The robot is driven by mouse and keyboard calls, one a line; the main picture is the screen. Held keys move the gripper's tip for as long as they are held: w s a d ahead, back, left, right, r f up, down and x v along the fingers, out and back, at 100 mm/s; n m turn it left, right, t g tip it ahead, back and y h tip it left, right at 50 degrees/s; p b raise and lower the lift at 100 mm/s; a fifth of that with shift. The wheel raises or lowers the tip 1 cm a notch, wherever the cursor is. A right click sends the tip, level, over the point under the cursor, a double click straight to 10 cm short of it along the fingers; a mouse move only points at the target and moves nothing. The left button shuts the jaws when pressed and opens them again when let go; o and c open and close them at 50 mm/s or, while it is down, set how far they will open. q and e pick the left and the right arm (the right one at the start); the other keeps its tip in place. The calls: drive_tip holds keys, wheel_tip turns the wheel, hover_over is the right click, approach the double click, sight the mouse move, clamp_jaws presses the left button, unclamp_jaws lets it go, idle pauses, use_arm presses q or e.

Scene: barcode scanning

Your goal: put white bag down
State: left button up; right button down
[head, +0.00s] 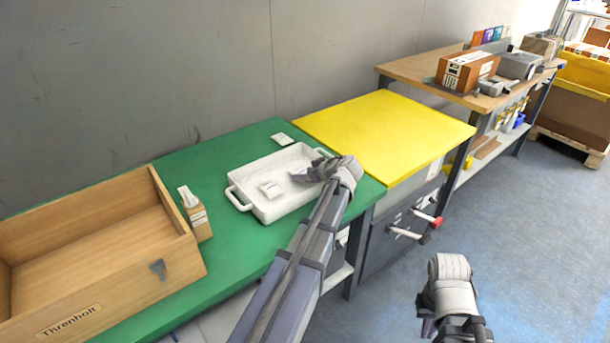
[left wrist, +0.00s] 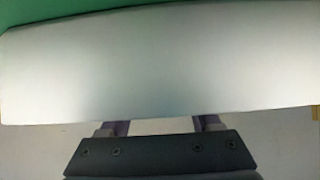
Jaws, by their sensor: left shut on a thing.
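My left gripper (head: 300,176) is low over the right part of a white tray (head: 243,208) with two handles. It is shut on a white bag, which fills most of the left wrist view (left wrist: 150,65) as a broad pale face in front of the fingers. In the head view the held bag is mostly hidden by the gripper. I cannot tell whether it touches the tray floor. Another white bag (head: 270,189) lies in the tray, left of the gripper. My right gripper (head: 428,328) hangs over the floor at the lower right; its jaw state is unclear.
The tray stands on a green table (head: 240,255). A small white packet (head: 282,139) lies behind it. A bottle-topped box (head: 195,214) and a wooden crate (head: 165,285) stand left. A clear yellow tabletop (head: 385,135) adjoins right. A workbench (head: 430,83) holds several items beyond.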

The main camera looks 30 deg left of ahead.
use_arm(q)
drive_tip(key=o, duration=1.4)
drive_tip(key=shift+c, duration=0.2)
drive_tip(key=shift+s+d+r+p, duration=0.1)
drive_tip(key=shift+d+r+p, duration=0.2)
drive_tip(key=shift+p, duration=0.2)
drive_tip(key=p+v, duration=0.6)
drive_tip(key=v, duration=0.5)
drive_tip(key=shift+r, duration=0.1)
